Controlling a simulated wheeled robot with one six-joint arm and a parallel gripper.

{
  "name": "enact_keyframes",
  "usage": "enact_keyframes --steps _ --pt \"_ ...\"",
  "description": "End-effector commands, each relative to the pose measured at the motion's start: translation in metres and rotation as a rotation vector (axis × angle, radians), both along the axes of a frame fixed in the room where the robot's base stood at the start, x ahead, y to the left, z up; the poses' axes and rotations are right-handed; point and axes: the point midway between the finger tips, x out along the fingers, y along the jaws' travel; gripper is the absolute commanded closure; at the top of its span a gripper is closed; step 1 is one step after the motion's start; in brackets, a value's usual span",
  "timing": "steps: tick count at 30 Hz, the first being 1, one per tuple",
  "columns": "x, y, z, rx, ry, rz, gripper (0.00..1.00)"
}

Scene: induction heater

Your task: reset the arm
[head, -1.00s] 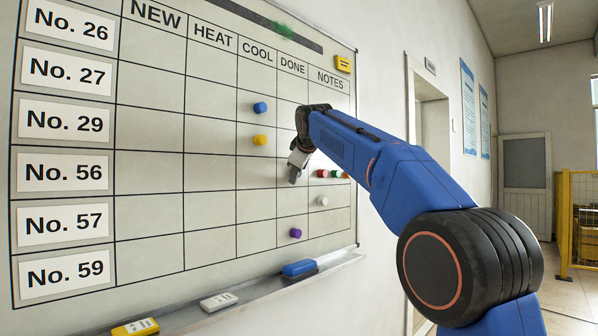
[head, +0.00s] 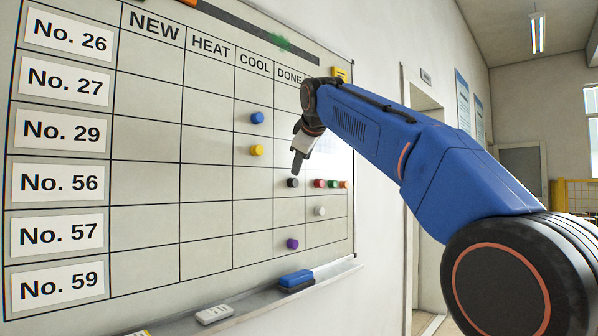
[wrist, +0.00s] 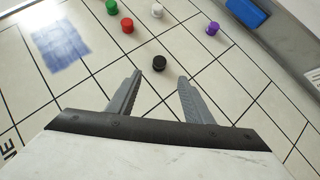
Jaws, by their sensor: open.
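My gripper (head: 298,163) is in front of the whiteboard (head: 210,190), beside the DONE column. In the wrist view my gripper (wrist: 160,85) has its two fingers spread apart with nothing between them. A black magnet (head: 292,183) sits on the board in the No. 56 row under DONE, just below the fingertips in the head view. In the wrist view the black magnet (wrist: 159,63) lies a little beyond the fingertips, apart from them.
Other magnets on the board are blue (head: 257,118), yellow (head: 256,150), red (head: 319,183), green (head: 333,184), white (head: 320,211) and purple (head: 292,244). A ledge (head: 250,300) below holds a blue eraser (head: 296,279) and a white one (head: 214,314).

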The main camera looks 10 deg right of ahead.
Motion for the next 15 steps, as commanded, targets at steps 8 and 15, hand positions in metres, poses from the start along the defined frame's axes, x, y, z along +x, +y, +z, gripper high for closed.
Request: enact_keyframes --steps 8,15 --pt "-0.037 0.001 0.022 0.000 -0.001 0.001 0.53" --pt "-0.047 0.001 0.027 0.000 0.000 0.000 0.53"
